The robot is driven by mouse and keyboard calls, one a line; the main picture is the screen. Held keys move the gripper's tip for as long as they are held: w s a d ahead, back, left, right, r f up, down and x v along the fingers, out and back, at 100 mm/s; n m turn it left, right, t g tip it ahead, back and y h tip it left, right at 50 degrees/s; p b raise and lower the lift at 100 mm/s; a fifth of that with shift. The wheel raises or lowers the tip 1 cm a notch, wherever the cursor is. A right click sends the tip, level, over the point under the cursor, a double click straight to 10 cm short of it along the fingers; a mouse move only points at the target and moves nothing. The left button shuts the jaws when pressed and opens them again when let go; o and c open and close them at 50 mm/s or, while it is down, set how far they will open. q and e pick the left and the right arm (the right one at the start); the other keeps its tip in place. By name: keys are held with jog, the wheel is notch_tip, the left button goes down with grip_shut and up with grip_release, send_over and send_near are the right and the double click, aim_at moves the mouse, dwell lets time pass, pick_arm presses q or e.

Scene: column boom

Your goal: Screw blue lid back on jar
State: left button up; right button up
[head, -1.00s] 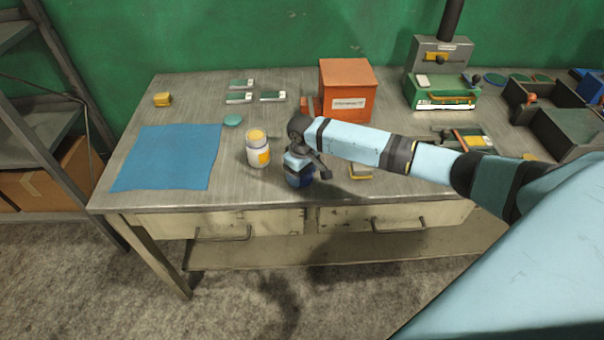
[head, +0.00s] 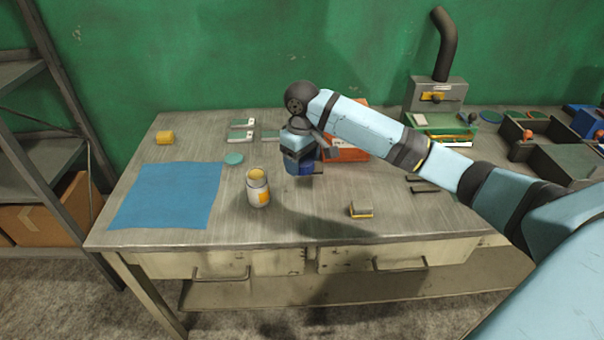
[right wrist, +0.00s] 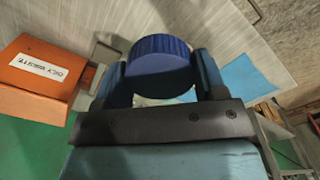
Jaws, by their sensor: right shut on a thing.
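The jar (head: 258,190) is white with a yellow-orange label and yellowish contents at its open top. It stands upright on the workbench, right of the blue mat. My right gripper (head: 300,166) is shut on the blue lid (head: 299,168), held above the bench, to the right of the jar and apart from it. In the right wrist view the ribbed blue lid (right wrist: 158,66) sits between the two fingers (right wrist: 160,80). The jar does not show clearly in that view. My left gripper is in neither view.
The blue mat (head: 168,196) lies at the left of the workbench (head: 320,222). A small block (head: 361,209) lies near the front edge. Open bins stand at the right.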

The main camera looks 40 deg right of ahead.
jog(key=shift+r, duration=0.3)
jog(key=s+a+f+m, duration=0.2)
jog(key=s+a+f, duration=0.1)
jog(key=s+a, duration=0.8)
jog(key=shift+s+a+f+m, duration=0.15)
jog(key=shift+a+f+m, duration=0.15)
jog(key=shift+a, duration=0.45)
